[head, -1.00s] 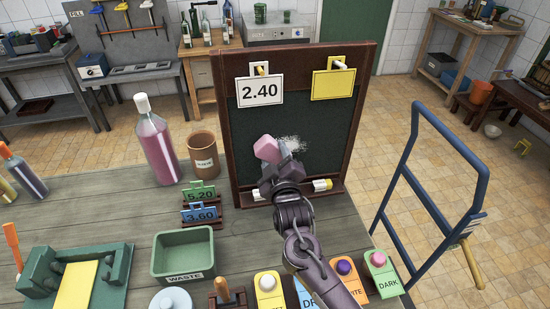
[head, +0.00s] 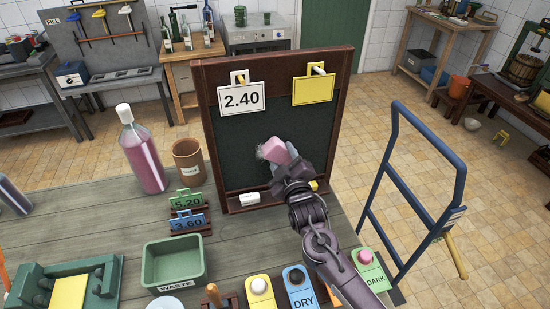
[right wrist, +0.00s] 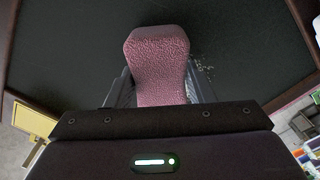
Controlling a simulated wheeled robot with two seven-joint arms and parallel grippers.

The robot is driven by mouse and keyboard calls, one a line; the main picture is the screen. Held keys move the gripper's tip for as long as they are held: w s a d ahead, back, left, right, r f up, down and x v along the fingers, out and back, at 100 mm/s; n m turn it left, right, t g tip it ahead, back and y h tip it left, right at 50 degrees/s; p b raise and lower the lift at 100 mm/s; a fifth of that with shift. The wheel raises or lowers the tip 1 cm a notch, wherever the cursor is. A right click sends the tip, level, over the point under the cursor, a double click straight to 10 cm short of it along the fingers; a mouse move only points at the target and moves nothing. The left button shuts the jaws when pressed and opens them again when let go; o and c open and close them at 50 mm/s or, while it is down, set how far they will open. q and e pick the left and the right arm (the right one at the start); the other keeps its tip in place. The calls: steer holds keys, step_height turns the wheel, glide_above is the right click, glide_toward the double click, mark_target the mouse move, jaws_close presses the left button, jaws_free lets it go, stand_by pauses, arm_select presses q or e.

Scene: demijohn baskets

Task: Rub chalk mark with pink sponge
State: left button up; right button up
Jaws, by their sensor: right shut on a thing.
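My right gripper (head: 287,165) is shut on the pink sponge (head: 271,148) and holds it at the dark chalkboard (head: 236,130) in the wooden frame. The sponge also shows in the right wrist view (right wrist: 158,62), upright between the fingers, its far end at the board. A small, faint whitish remnant of the chalk mark (head: 260,153) shows at the sponge's left edge. In the right wrist view, faint specks (right wrist: 206,70) lie beside the sponge. The gripper and sponge hide part of the board. My left gripper is not in view.
A 2.40 tag (head: 241,99) and a yellow tag (head: 314,90) hang on the board's top. A white piece (head: 249,199) lies on its ledge. A green waste bin (head: 174,263), pink bottle (head: 142,155) and brown pot (head: 188,160) stand left. A blue trolley frame (head: 462,185) stands right.

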mark_target(257, 153)
steer(key=shift+w+d+r, duration=0.1)
steer(key=shift+w+d, duration=0.15)
steer(key=shift+d, duration=0.8)
steer(key=shift+w+d, duration=0.25)
steer(key=shift+d, duration=0.8)
steer(key=shift+p, duration=0.4)
steer(key=shift+s+a, duration=0.15)
steer(key=shift+a, duration=0.55)
steer(key=shift+s+a, duration=0.35)
steer(key=shift+a, duration=1.15)
steer(key=shift+s+a, duration=0.3)
steer(key=shift+a, duration=1.25)
steer(key=shift+s+a, duration=0.35)
steer(key=shift+a, duration=1.15)
steer(key=shift+d, duration=0.1)
